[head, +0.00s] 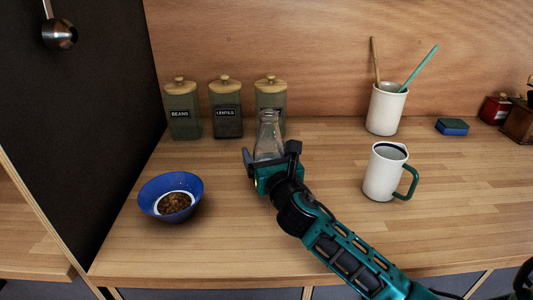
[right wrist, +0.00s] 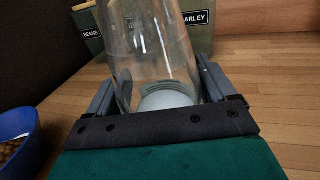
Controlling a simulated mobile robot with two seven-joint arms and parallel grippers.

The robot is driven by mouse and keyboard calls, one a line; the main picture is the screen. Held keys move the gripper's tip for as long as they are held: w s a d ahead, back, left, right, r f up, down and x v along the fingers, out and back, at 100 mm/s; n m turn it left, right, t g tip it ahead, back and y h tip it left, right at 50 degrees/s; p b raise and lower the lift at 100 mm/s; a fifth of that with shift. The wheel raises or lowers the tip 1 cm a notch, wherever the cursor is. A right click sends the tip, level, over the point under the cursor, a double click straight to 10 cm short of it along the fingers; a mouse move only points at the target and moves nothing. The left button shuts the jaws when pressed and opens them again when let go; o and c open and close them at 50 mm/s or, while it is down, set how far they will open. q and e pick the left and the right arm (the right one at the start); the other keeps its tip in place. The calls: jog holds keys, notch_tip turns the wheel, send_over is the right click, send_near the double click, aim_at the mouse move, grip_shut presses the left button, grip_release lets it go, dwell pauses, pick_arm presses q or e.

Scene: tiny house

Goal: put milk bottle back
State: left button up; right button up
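The clear glass milk bottle (head: 268,135) is upright at the back left of the counter, in front of the third canister. My right gripper (head: 270,158) has one finger on each side of its lower part. In the right wrist view the glass (right wrist: 155,45) fills the space between the two fingers (right wrist: 165,90), with a pale round patch low in it. The fingers lie close to the glass on both sides; whether they press on it is unclear. The palm hides the bottle's base, so I cannot tell whether it touches the counter. My left gripper is out of view.
Canisters labelled beans (head: 183,112) and lentils (head: 226,112) stand beside the third canister (head: 271,92). A blue bowl (head: 150,198) is left of the gripper. A white pitcher (head: 382,175), a utensil cup (head: 385,112) and a sponge (head: 452,127) are to the right. The middle counter (head: 325,165) is clear.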

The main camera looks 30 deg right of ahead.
jog(key=shift+o, duration=1.2)
jog(key=shift+r, duration=0.15)
jog(key=s, duration=0.4)
jog(key=s+a, duration=0.1)
jog(key=s, duration=0.3)
jog(key=s+a, duration=0.1)
jog(key=s, duration=0.3)
jog(key=shift+a, duration=0.1)
jog(key=shift+w, duration=0.1)
